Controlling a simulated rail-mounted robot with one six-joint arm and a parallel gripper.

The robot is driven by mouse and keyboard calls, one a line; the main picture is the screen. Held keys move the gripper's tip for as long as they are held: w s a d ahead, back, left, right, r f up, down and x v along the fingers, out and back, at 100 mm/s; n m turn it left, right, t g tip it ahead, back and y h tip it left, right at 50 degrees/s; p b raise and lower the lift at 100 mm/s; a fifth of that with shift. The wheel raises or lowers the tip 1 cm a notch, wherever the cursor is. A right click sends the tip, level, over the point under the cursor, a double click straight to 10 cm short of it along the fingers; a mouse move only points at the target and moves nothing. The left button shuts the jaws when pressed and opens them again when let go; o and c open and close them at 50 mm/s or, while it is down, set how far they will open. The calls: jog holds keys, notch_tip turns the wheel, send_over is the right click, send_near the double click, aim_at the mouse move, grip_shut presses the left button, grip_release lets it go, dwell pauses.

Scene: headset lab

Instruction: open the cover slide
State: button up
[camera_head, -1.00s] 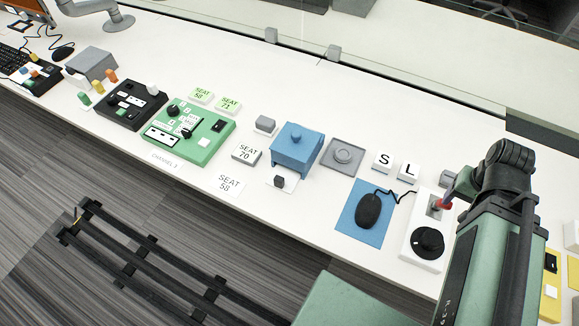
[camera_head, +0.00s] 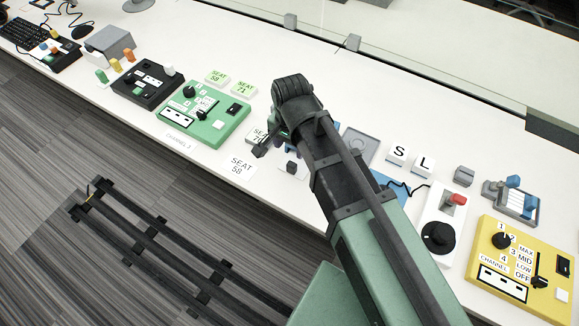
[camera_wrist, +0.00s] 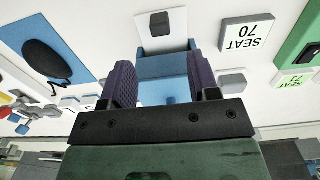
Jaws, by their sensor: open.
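A blue box (camera_wrist: 165,65) sits on the white table, with a white plate (camera_wrist: 155,46) bearing a dark grey knob (camera_wrist: 160,23) sticking out from its side. In the wrist view the box lies between and below my open gripper (camera_wrist: 161,66), and the knob lies beyond the fingertips. I cannot tell whether the fingers touch the box. In the head view my arm hides most of the box; the knob (camera_head: 291,167) shows beside the arm. Both fingers look dark purple and hold nothing that I can see.
A blue mat (camera_wrist: 45,25) with a black mouse (camera_wrist: 46,58) lies to one side. A SEAT 70 block (camera_wrist: 247,36) and a green control panel (camera_head: 204,115) lie to the other. A white panel with a black knob (camera_head: 438,236) and a yellow panel (camera_head: 485,240) stand further right.

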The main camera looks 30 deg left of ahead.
aim_at(291, 165)
notch_tip(291, 165, down, 11)
jog(key=b, duration=1)
jog(key=shift+b, duration=0.4)
jog(key=shift+r, duration=0.1)
jog(key=shift+c, duration=0.4)
grip_shut()
